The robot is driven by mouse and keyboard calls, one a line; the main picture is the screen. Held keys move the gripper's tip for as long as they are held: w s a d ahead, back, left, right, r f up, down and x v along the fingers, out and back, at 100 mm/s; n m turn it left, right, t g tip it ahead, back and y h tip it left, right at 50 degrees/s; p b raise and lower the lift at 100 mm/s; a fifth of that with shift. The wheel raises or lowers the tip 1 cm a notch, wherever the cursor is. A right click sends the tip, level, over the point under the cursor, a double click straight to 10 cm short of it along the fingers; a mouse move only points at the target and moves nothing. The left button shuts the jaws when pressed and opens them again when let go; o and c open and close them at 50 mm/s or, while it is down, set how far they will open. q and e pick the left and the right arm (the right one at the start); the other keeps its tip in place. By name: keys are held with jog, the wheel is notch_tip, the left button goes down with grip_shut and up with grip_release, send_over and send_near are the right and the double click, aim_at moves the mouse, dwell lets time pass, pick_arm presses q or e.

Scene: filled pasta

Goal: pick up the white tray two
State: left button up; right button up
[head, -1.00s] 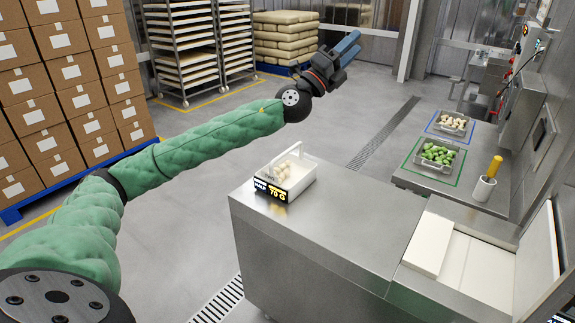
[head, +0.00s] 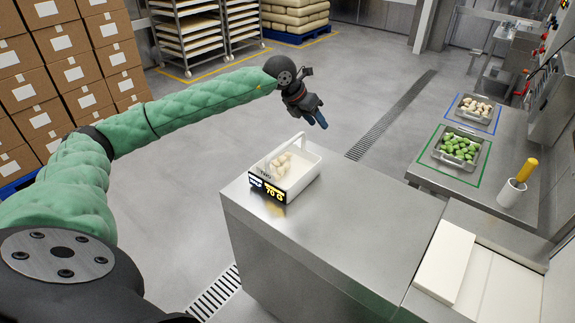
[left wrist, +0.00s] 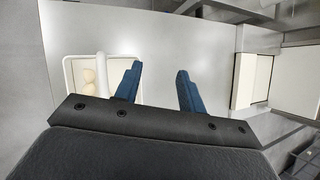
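The white tray (head: 309,180) stands on the left end of the steel counter. It has an upright handle, pale filled pasta inside, and a black label reading 70 G on its front. My left gripper (head: 316,118) is in the air above and beyond the tray, tilted downward and not touching it. In the left wrist view the two blue fingers of my left gripper (left wrist: 158,78) are apart with only counter between them. The white tray (left wrist: 67,58) shows there to the left, with its handle near the left finger, which covers part of it. My right gripper is not in view.
The steel counter (head: 335,230) is bare to the right of the tray, up to a white slab (head: 445,262). A side table holds a tray of green pieces (head: 460,148), a tray of pale pieces (head: 477,106) and a white cup (head: 511,193) with a yellow handle.

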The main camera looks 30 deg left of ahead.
aim_at(287, 143)
pick_arm(q)
jog(key=s+a+f+g+y, duration=0.1)
jog(key=s+a, duration=0.1)
jog(key=s+a+f+n+g+y, duration=0.1)
jog(key=a, duration=0.1)
jog(key=s+a+g+y, duration=0.1)
jog(key=s+a+y, duration=0.1)
jog(key=shift+s+a+f+n+g, duration=0.25)
jog(key=shift+s+f+n+g, duration=0.05)
jog(key=shift+s+f+g, duration=0.1)
jog(key=shift+a+f, duration=0.1)
jog(key=shift+f, duration=0.05)
jog(key=shift+w+f+p, duration=0.2)
jog(key=shift+f+p, duration=0.5)
jog(key=shift+f, duration=0.55)
jog(key=f+p, duration=0.1)
jog(key=f, duration=0.1)
jog(key=f+p, duration=0.1)
jog(key=shift+w+f+p, duration=0.25)
jog(key=shift+f+p, duration=0.1)
jog(key=shift+f, duration=0.7)
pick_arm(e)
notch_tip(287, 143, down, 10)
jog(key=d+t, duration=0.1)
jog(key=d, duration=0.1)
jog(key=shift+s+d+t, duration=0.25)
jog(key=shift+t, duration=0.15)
pick_arm(q)
grip_shut()
